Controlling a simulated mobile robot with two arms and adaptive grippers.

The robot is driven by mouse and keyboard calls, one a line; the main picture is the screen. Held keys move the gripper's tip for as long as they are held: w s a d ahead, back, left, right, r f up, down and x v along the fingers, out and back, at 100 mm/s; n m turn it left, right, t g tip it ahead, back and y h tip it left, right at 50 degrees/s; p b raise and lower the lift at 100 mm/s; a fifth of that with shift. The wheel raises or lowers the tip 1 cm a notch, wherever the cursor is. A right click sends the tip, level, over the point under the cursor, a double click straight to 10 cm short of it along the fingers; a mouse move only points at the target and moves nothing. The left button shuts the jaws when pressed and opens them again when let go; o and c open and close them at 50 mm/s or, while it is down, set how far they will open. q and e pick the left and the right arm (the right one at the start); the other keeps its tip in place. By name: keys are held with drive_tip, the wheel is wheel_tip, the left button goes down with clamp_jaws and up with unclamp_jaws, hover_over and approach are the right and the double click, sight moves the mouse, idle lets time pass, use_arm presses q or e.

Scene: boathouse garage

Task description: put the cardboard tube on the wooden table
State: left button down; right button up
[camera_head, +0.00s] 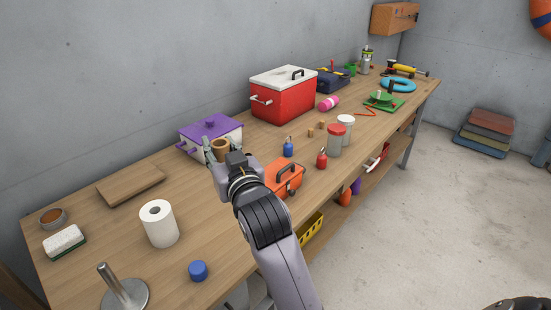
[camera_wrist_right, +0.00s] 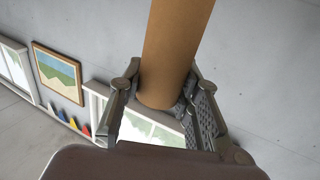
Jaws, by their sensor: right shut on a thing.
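My right gripper (camera_head: 215,151) is shut on the cardboard tube (camera_head: 221,145), a plain brown cylinder. In the right wrist view the tube (camera_wrist_right: 176,48) stands between the two fingers (camera_wrist_right: 161,98), gripped near its rounded end. In the head view the tube shows just in front of the purple-lidded white pot, over the wooden table (camera_head: 110,240); my wrist hides part of it. I cannot tell how high it is above the table top. My left gripper is not in view.
A paper roll (camera_head: 159,224) and wooden board (camera_head: 131,186) are to the left. A red cooler (camera_head: 283,97) stands behind. Bare wood shows between the board and the roll.

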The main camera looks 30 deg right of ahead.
drive_tip(key=shift+f+b, duration=1.3)
drive_tip(key=shift+f, duration=8.7)
drive_tip(key=shift+f, duration=0.15)
drive_tip(key=o, duration=0.8)
drive_tip(key=shift+a, duration=0.1)
drive_tip(key=shift+o, duration=0.2)
